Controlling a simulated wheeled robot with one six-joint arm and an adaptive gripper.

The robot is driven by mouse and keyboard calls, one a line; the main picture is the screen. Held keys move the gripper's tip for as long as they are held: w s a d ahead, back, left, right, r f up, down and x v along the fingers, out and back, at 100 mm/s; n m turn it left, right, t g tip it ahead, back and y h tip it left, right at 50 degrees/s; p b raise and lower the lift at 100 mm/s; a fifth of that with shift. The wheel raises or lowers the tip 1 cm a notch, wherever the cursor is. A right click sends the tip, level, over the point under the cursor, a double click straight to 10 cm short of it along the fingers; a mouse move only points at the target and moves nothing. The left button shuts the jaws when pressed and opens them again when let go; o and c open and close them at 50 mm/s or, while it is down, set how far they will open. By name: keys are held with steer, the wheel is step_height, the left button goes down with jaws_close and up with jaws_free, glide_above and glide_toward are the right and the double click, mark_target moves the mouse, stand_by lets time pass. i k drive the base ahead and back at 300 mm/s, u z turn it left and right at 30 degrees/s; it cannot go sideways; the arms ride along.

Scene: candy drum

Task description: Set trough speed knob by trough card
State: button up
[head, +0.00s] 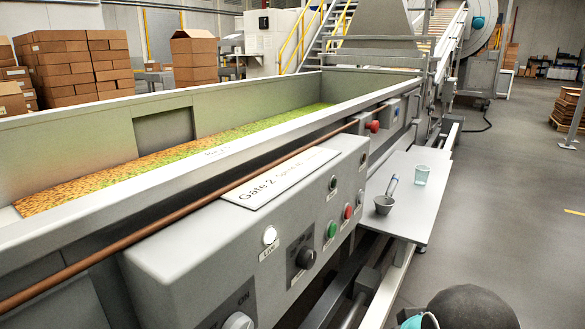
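A white card (280,176) lies on top of the grey control box beside the trough (165,125). It reads "Gate 2" in large print; the smaller text after it is too small to read surely. A black knob (306,258) sits on a dark plate on the box's front face; its scale and pointer are too small to read. A pale grey knob (238,321) near an "ON" mark is cut by the bottom edge. I cannot tell by label which knob sets the trough speed. My gripper is not in view; only a dark, teal-capped part of my arm shows at bottom right.
A lit white lamp (270,235), a green button (332,229) and a red button (347,211) are on the box. A copper-coloured rail (200,190) runs along the trough.

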mark_target(306, 257)
steer(key=u, duration=1.4)
steer(key=k, duration=0.5)
steer(key=z, duration=1.25)
